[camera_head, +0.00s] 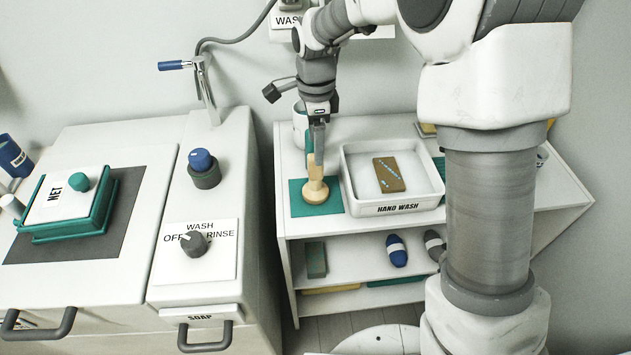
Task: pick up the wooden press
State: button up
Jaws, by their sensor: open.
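The wooden press (316,190) is a pale wooden piece with a round base and a narrower upper part. It stands upright on a green mat (303,207) at the left end of the shelf top. My gripper (317,158) points down over the press, with its jaws open and the fingertips at the height of its upper part. The gripper hides the top of the press, and I cannot tell whether the fingers touch it.
A white "HAND WASH" tray (398,209) holding a brown block (389,174) stands just right of the press. A white cup (300,125) is behind my gripper. Left is a washing unit with a knob (194,243) and a tap (207,90). Lower shelves hold brushes (396,250).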

aim_at(316, 168)
jog(key=f, duration=0.8)
jog(key=shift+s+b, duration=0.2)
jog(key=shift+b, duration=0.1)
grip_shut()
dwell(1.1)
